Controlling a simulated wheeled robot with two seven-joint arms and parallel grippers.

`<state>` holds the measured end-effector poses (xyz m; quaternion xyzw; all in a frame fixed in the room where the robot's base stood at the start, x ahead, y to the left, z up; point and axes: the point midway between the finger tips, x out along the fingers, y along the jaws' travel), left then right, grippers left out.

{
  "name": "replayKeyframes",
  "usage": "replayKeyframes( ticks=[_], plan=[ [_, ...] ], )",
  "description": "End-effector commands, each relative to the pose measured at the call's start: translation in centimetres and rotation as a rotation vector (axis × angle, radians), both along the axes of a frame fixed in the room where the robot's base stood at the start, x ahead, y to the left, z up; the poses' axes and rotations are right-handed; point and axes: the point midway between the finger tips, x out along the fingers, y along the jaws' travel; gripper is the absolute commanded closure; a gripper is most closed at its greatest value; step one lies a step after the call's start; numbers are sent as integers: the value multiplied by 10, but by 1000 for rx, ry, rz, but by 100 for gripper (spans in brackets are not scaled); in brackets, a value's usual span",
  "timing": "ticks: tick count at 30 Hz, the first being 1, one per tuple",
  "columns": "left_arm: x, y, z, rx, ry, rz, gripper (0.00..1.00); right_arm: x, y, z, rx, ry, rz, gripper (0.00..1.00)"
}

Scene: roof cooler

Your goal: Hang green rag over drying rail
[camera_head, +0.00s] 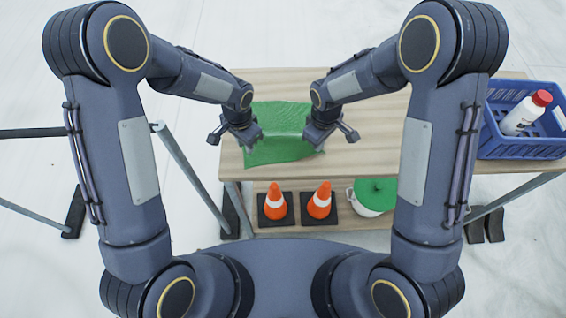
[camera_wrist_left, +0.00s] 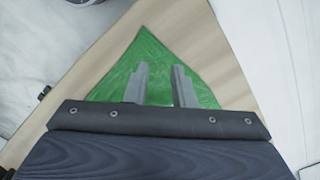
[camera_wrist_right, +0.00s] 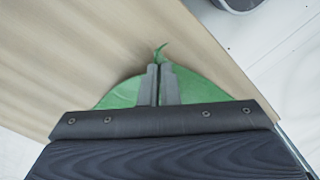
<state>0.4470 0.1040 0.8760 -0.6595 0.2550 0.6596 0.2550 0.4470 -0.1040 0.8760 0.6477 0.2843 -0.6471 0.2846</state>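The green rag (camera_head: 280,118) lies spread on the wooden table, its near left corner at the front edge. My left gripper (camera_head: 252,134) is over the left part of the rag; in the left wrist view its fingers (camera_wrist_left: 160,84) are apart with green cloth (camera_wrist_left: 146,55) beyond them. My right gripper (camera_head: 316,138) is at the rag's right side; in the right wrist view its fingers (camera_wrist_right: 160,84) are closed together, with a small green fold (camera_wrist_right: 160,52) standing at their tips. A grey metal rail (camera_head: 30,132), apparently the drying rail, stands at the left, partly hidden by my left arm.
A blue crate (camera_head: 520,150) with a white, red-capped bottle (camera_head: 525,113) stands at the table's right. Two orange cones (camera_head: 275,206) and a green-lidded white bucket (camera_head: 375,197) sit on the lower shelf. The tabletop (camera_head: 385,125) right of the rag is clear.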

Motion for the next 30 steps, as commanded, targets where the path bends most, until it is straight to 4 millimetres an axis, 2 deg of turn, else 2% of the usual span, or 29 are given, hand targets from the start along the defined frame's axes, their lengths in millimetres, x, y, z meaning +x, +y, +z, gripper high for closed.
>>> replayKeyframes(
  ticks=[1, 7, 12, 14, 16, 21, 23, 26, 30],
  plan=[
    [0, 0, 0, 0, 0, 0, 70, 0, 0, 0, 0, 0, 0, 100],
    [0, 0, 0, 0, 0, 0, 45, 0, 0, 0, 0, 0, 0, 100],
    [0, 0, 0, 0, 0, 0, 45, 0, 0, 0, 0, 0, 0, 100],
    [0, 0, 1, 0, 0, 1, 51, 0, 0, 0, 0, 0, 0, 100],
    [0, -3, 10, -2, -5, 16, 59, 0, 0, 0, 0, 0, 0, 100],
    [-8, -12, 48, -1, -6, 95, 59, 0, 0, 0, 0, 0, 0, 100],
    [-11, -14, 54, -1, -3, 112, 59, 0, 0, 0, 0, 0, 0, 100],
    [-12, -14, 51, 1, 2, 119, 59, 0, 0, 0, 0, 0, 0, 100],
    [-12, -14, 36, 3, 4, 118, 59, 0, 0, 0, 0, 0, 0, 100]
  ],
)
